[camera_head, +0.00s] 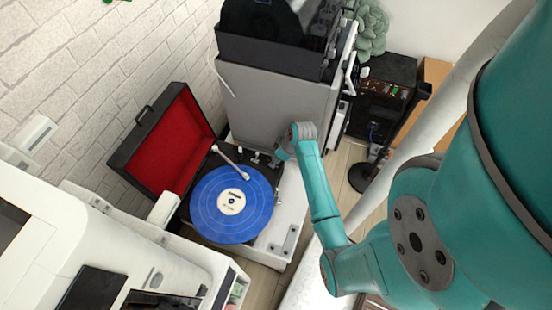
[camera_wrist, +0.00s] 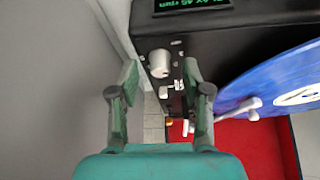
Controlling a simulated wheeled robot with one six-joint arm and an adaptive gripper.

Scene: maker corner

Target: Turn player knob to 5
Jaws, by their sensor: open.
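The record player (camera_head: 180,140) has an open lid with a red lining and a blue record (camera_head: 215,215) on it. In the wrist view its black top (camera_wrist: 215,55) carries a silver round knob (camera_wrist: 159,62), with smaller metal controls just below it. My gripper (camera_wrist: 161,72) is open, and the knob appears between its two fingertips, with a gap on each side. I cannot tell how far the tips are above it. In the head view my gripper (camera_head: 282,150) is at the player's far right corner, and the knob is hidden there. The knob's marks are not readable.
A green-lit display (camera_wrist: 193,5) sits on the player's top, partly cut off. The tonearm (camera_head: 230,162) reaches over the record. A tall grey cabinet (camera_head: 270,100) stands close behind my gripper. A white machine (camera_head: 60,240) is at the lower left.

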